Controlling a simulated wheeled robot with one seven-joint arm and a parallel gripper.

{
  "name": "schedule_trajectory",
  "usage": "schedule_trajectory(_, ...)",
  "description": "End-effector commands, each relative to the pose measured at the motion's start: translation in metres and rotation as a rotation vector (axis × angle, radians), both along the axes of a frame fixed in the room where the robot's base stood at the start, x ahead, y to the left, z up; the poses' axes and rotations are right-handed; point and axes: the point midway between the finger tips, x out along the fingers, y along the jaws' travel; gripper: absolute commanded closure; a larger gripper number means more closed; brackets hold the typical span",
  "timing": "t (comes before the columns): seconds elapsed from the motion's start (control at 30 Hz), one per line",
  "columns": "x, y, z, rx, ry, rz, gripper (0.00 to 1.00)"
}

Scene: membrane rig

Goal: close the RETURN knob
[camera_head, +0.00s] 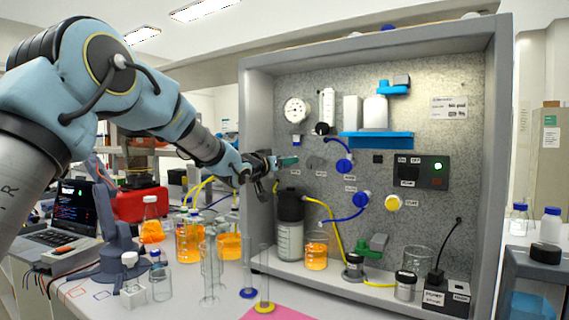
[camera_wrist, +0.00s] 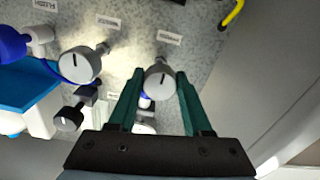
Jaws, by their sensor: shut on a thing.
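My gripper (camera_head: 288,161) is at the left part of the speckled panel (camera_head: 270,95), with its green fingers pointing at the panel. In the wrist view its fingers (camera_wrist: 159,80) are shut on a round grey knob (camera_wrist: 160,84), one finger on each side. In the head view the gripper hides this knob.
A second grey knob (camera_wrist: 80,65) with a slanted mark and a dark knob (camera_wrist: 67,119) are close by. Blue knobs (camera_head: 344,166) and a yellow knob (camera_head: 393,203) are to the right. A dark-capped bottle (camera_head: 290,240) and orange-filled beaker (camera_head: 316,254) stand below.

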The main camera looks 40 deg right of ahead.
Motion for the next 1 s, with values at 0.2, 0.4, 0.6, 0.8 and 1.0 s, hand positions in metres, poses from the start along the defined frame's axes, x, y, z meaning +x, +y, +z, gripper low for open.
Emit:
schedule_trajectory(0.2,0.0,0.0001,0.0,0.0,0.0,0.0,1.0)
schedule_trajectory(0.4,0.0,0.0001,-0.0004,0.001,-0.005,0.0,1.0)
schedule_trajectory(0.6,-0.0001,0.0001,-0.002,0.014,-0.053,0.0,1.0)
schedule_trajectory(0.8,-0.0005,-0.0003,-0.0041,0.045,-0.17,-0.001,1.0)
schedule_trajectory(1.0,-0.0001,0.0,-0.0045,0.09,-0.345,0.0,1.0)
